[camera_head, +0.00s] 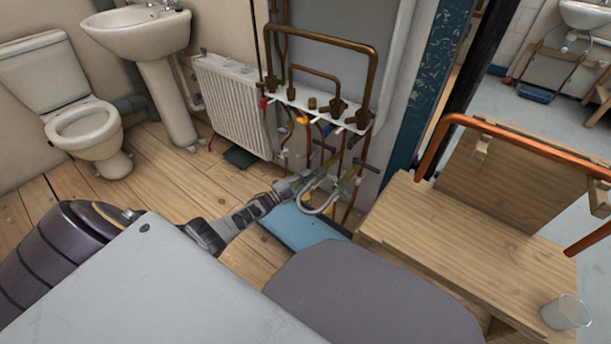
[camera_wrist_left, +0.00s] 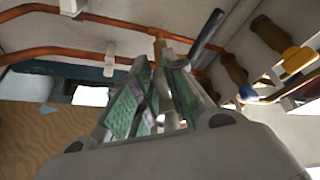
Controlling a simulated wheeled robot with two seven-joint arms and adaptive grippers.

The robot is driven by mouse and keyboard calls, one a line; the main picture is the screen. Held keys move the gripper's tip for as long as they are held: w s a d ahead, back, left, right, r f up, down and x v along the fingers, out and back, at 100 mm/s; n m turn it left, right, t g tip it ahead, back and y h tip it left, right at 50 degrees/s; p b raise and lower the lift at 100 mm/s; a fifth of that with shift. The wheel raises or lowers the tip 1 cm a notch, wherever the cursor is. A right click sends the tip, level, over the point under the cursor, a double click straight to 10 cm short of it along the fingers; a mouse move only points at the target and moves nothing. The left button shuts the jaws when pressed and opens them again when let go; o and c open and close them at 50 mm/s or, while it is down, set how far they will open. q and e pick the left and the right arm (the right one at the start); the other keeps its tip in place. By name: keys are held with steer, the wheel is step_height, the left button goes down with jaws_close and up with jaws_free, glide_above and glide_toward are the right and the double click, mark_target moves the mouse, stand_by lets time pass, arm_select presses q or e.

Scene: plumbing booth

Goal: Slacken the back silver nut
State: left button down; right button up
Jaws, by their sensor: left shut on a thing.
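My left gripper (camera_head: 300,184) reaches in from the left, low in front of the pipework. In the left wrist view its green-padded fingers (camera_wrist_left: 160,100) are closed around a small grey metal part, which I take for a silver nut. The pads hide most of it, and I cannot tell whether it is the back one. A brass-coloured fitting (camera_wrist_left: 159,46) shows just beyond the fingertips, with a dark bar handle (camera_wrist_left: 207,36) beside it. In the head view, dark T-shaped handles (camera_head: 366,166) stand close by the gripper. My right gripper is not in view.
A white manifold board (camera_head: 318,108) with copper pipes (camera_head: 330,42) stands behind the gripper. A white radiator (camera_head: 232,102) is to its left. A wooden bench (camera_head: 450,235) with an orange pipe (camera_head: 520,140) and a glass (camera_head: 566,312) stands right. A blue mat (camera_head: 300,228) lies below.

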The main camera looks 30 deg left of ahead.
arm_select(q)
steer(key=shift+f, duration=0.1)
stand_by(0.4)
steer(key=c, duration=1.5)
jaws_free()
steer(key=shift+o, duration=0.2)
steer(key=shift+a+m, duration=0.1)
steer(key=shift+m, duration=0.2)
